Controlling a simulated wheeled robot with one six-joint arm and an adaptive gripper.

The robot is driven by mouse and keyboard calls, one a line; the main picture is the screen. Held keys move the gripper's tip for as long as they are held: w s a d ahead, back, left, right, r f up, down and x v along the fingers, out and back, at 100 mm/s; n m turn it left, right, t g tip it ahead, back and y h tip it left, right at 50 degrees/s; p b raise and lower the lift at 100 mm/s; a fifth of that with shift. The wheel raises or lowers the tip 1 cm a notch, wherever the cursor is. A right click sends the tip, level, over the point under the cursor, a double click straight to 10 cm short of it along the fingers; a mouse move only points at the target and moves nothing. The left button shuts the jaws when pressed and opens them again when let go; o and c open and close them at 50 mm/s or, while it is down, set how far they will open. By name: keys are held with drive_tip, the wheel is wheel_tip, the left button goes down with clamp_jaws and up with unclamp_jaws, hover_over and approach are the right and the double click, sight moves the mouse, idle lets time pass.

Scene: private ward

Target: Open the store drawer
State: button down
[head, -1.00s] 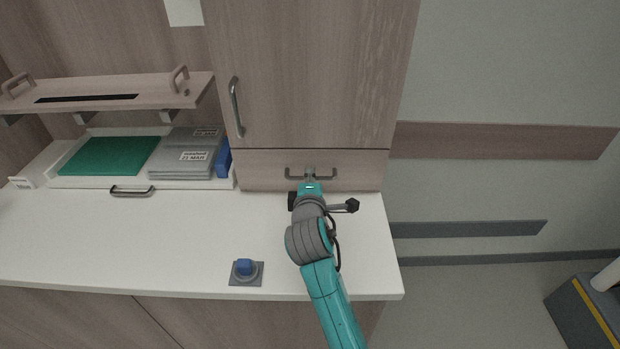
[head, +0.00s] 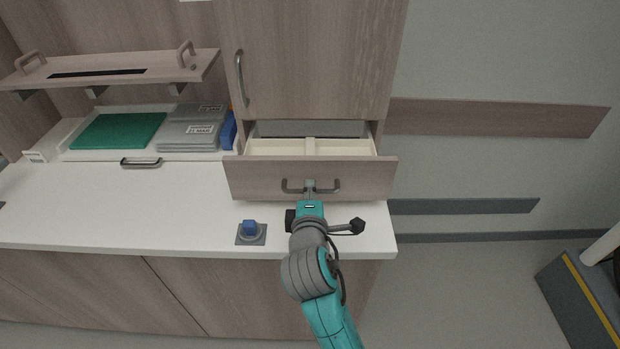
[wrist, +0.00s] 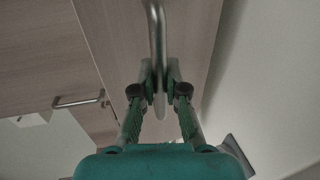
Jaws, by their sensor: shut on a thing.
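The store drawer (head: 250,181) is a wood-fronted drawer under the tall cupboard door. It stands partly open, and its pale, divided inside shows behind the front. Its grey bar handle (head: 326,187) runs across the middle of the front. My gripper (head: 310,187) is shut on this handle. In the wrist view the handle (wrist: 155,30) passes between the two fingers of my gripper (wrist: 160,92). The fingertips are partly hidden by the arm in the head view.
The cupboard door (head: 310,60) above is closed. A tray (head: 75,155) with a green folder (head: 118,131) and grey packs (head: 190,130) sits at the left. Open floor lies at the right.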

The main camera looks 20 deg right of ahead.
drive_tip(key=shift+s+a, duration=0.2)
drive_tip(key=shift+s, duration=0.5)
drive_tip(key=c, duration=1.2)
unclamp_jaws()
drive_tip(key=v, duration=1.2)
